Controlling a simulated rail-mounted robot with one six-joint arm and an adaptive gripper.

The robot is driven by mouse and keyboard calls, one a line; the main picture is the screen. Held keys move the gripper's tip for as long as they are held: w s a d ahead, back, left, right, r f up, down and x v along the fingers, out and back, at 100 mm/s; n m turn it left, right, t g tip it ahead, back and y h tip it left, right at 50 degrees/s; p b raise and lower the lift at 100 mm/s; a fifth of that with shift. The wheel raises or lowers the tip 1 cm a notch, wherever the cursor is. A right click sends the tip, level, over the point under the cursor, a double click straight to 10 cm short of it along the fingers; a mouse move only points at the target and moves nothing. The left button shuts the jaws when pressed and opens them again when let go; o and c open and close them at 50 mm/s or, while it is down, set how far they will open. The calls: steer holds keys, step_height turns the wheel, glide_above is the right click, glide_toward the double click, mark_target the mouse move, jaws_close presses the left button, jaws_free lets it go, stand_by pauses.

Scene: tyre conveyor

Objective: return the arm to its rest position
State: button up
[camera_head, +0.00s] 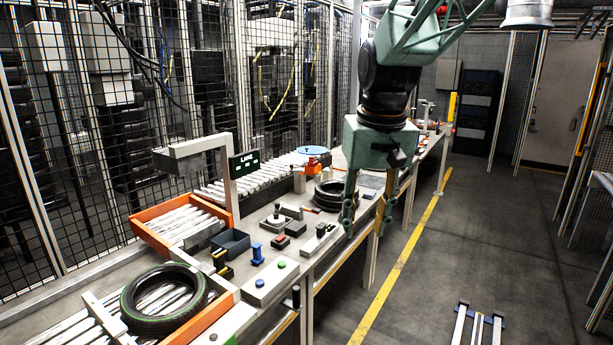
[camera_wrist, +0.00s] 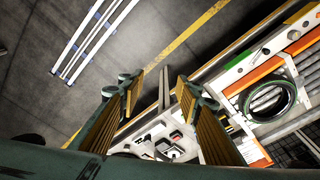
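My gripper (camera_head: 365,222) hangs from the arm at the right of centre in the head view, fingers pointing down, above the front edge of the workbench (camera_head: 258,213). The wrist view shows its two fingers (camera_wrist: 158,84) apart, with nothing between them. The arm itself reaches down from the top of the head view. A tyre with a green line (camera_head: 164,298) lies on the rollers at the lower left, well apart from the gripper. It also shows at the right of the wrist view (camera_wrist: 268,99).
Black rings (camera_head: 328,195) lie on the bench just left of the gripper. A lane sign post (camera_head: 228,175), a dark bin (camera_head: 231,242) and a button box (camera_head: 270,282) stand further left. Wire fencing (camera_head: 275,70) runs behind. The floor (camera_head: 460,240) to the right is mostly clear.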

steer(key=s+d+r+t, duration=0.1)
steer(key=s+d+r, duration=0.15)
steer(key=s, duration=0.75)
steer(key=s+d+r, duration=0.2)
steer(key=s+d, duration=0.1)
steer(key=s, duration=0.6)
steer(key=s+d+f, duration=0.1)
steer(key=s, duration=0.7)
steer(key=s+d+f+m+t, duration=0.1)
steer(key=s, duration=0.8)
steer(key=shift+s+d+f, duration=0.15)
steer(key=shift+d+f, duration=0.15)
steer(key=shift+d, duration=0.05)
steer(key=shift+c, duration=0.3)
stand_by(0.6)
